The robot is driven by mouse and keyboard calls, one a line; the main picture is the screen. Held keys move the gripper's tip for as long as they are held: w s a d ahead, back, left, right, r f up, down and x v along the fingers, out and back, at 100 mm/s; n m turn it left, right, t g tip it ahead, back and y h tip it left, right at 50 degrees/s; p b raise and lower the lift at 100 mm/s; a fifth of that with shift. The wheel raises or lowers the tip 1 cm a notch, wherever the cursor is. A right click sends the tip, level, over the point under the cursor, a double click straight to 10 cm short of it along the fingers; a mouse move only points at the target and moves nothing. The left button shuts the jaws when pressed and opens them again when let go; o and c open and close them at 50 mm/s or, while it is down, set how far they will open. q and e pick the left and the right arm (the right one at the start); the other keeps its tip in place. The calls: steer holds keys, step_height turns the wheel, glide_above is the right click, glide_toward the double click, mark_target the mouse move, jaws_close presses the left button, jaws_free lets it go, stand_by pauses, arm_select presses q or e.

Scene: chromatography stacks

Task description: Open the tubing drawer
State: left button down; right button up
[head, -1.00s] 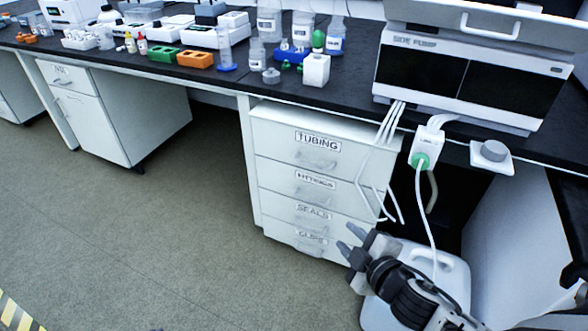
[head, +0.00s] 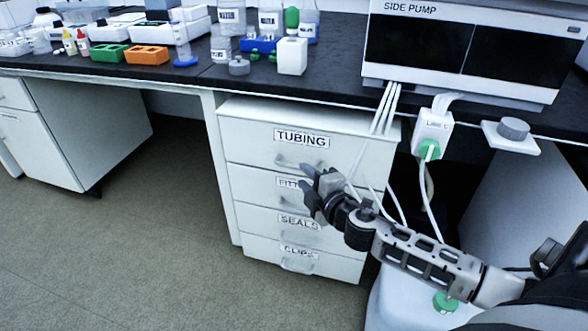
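The tubing drawer (head: 250,147) is the top drawer of a white cabinet under the bench, with a "TUBING" label (head: 301,138). Its front looks flush with the cabinet, so it is closed. Its clear handle (head: 290,161) sits below the label. My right gripper (head: 306,180) is in front of the cabinet, just below the tubing handle and over part of the "FITTINGS" label. Its fingers are apart and I see nothing between them. I cannot tell whether it touches the drawer front. My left gripper is not in view.
Lower drawers are labelled "SEALS" (head: 299,222) and "CLIPS" (head: 299,251). White tubes (head: 386,110) hang from the side pump (head: 415,45) beside the tubing drawer. A white container (head: 395,300) stands below my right arm. The floor left of the cabinet is clear.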

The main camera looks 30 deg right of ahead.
mark_target(294, 167)
steer(key=w, duration=0.4)
steer(key=w+f+b, duration=0.1)
steer(key=w, duration=0.1)
steer(key=shift+w+d, duration=0.15)
steer(key=shift+d, duration=0.05)
jaws_close()
